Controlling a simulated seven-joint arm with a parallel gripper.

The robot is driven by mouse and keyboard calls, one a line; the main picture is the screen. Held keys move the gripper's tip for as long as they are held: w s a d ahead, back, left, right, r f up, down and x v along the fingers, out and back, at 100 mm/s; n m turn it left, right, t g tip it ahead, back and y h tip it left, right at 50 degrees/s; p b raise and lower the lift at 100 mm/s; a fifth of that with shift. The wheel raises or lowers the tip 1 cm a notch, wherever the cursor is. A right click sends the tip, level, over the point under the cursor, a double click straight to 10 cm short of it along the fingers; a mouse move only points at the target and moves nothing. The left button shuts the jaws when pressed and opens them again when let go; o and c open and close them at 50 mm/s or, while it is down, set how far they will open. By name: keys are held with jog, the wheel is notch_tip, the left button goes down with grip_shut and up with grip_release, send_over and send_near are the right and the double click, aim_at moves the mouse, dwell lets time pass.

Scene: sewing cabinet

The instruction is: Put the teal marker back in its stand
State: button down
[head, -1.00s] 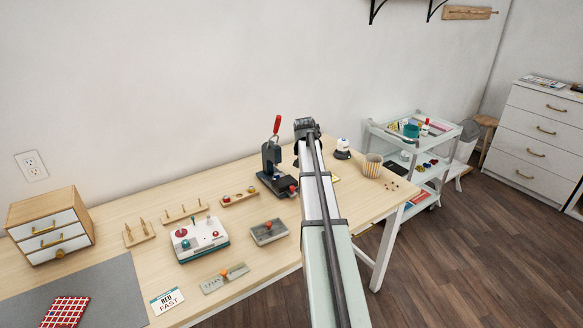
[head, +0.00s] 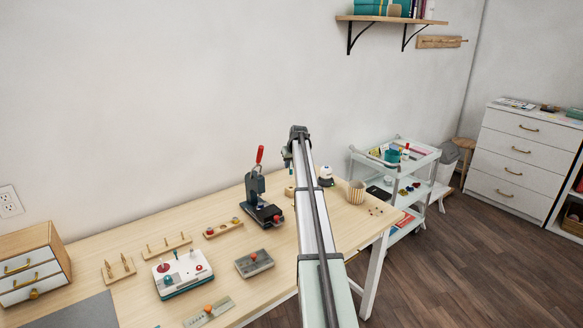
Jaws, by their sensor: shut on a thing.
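My arm reaches up and away over the table, and its far joint stands beside the press. My gripper is hidden behind the arm, so its fingers and anything in them do not show. I cannot make out the teal marker. No stand can be told for certain as the marker's. A small wooden rack with upright pegs (head: 118,270) stands at the left of the table. A longer pegged rack (head: 168,246) and a rack with coloured knobs (head: 222,228) lie behind the white box.
A white box with coloured knobs (head: 183,275), a grey block (head: 254,263) and a black press with a red handle (head: 258,195) stand on the table. A woven cup (head: 356,192) is at the right. A small drawer cabinet (head: 32,262) is at the left; a white cart (head: 400,170) stands beyond.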

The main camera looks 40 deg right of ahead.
aim_at(291, 175)
jog(key=shift+f, duration=0.15)
jog(key=shift+f, duration=2.05)
jog(key=shift+f, duration=1.65)
dwell(4.2)
